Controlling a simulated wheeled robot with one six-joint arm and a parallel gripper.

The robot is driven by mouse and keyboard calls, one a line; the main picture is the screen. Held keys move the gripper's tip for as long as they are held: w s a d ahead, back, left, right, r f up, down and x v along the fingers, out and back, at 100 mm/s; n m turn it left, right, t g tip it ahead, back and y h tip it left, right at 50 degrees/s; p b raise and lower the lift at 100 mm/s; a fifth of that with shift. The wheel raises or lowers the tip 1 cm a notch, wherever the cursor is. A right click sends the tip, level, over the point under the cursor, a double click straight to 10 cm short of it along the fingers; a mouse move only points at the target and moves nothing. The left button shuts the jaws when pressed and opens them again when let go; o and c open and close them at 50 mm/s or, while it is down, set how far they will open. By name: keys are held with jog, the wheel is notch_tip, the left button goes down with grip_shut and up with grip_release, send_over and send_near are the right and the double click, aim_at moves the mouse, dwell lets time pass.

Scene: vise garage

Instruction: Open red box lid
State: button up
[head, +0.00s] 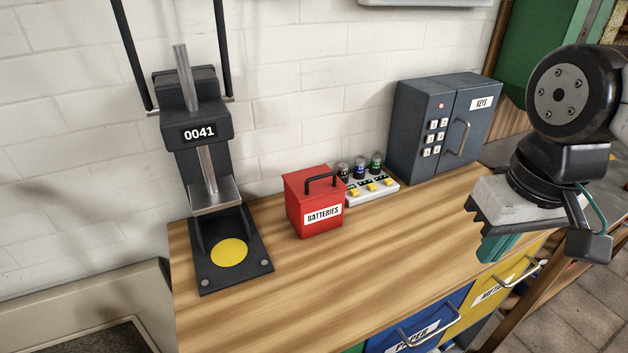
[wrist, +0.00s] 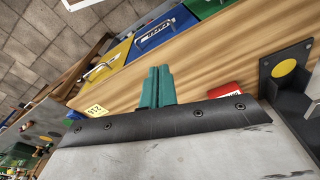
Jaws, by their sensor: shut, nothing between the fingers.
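The red box (head: 314,205) stands on the wooden workbench, labelled "BATTERIES", with a dark handle (head: 320,181) on its top. Its lid looks closed. My gripper (head: 497,246) is at the right in the head view, over the front right part of the bench and well apart from the box. In the wrist view its teal fingers (wrist: 157,87) are together with nothing between them. Part of the red box (wrist: 226,90) shows there just beyond the gripper's dark edge; the rest of it is hidden.
A black press (head: 194,130) marked "0041" stands left of the box. Behind it to the right are a white strip (head: 372,188) with yellow buttons and a grey keys cabinet (head: 440,128). Blue (head: 440,318) and yellow drawers (head: 500,290) are under the bench. The bench front is clear.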

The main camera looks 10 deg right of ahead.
jog(key=o, duration=0.5)
jog(key=shift+a, duration=0.1)
jog(key=shift+w+a+f, duration=0.1)
jog(key=shift+a+f, duration=0.15)
jog(key=w+a+r+n, duration=0.2)
jog(key=w+a+n, duration=1.4)
jog(key=w, duration=0.5)
jog(key=n, duration=0.6)
send_over(314, 193)
jog(key=shift+t+y, duration=0.3)
notch_tip(314, 193, down, 5)
jog(key=shift+f, duration=0.2)
jog(key=shift+s, duration=0.1)
grip_shut()
